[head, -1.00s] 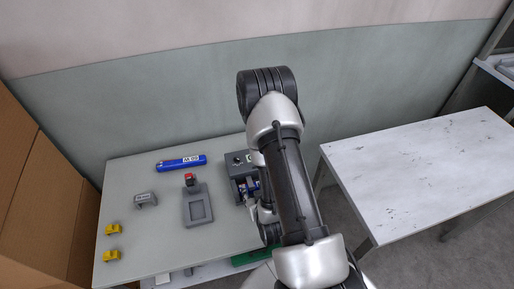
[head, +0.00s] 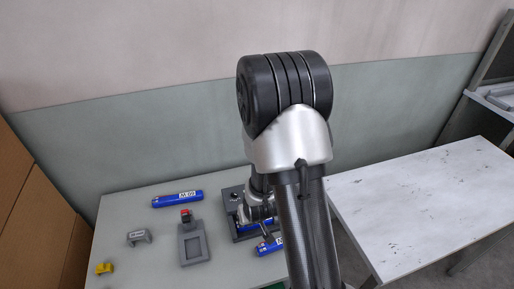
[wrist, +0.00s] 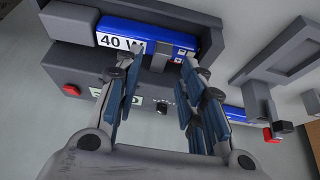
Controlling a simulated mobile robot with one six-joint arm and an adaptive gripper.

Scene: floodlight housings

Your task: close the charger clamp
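The charger is a dark grey unit (head: 232,195), mostly hidden behind my arm in the head view. In the wrist view its grey body (wrist: 72,60) has a red button and a small black knob. The tips are close to the tube's near side; contact cannot be told.
Left of the charger on the grey table are a grey fixture (head: 193,246) with a red part, another blue tube (head: 178,198), a small grey block (head: 138,237) and a yellow block (head: 104,268). A bare white table (head: 420,210) stands at right.

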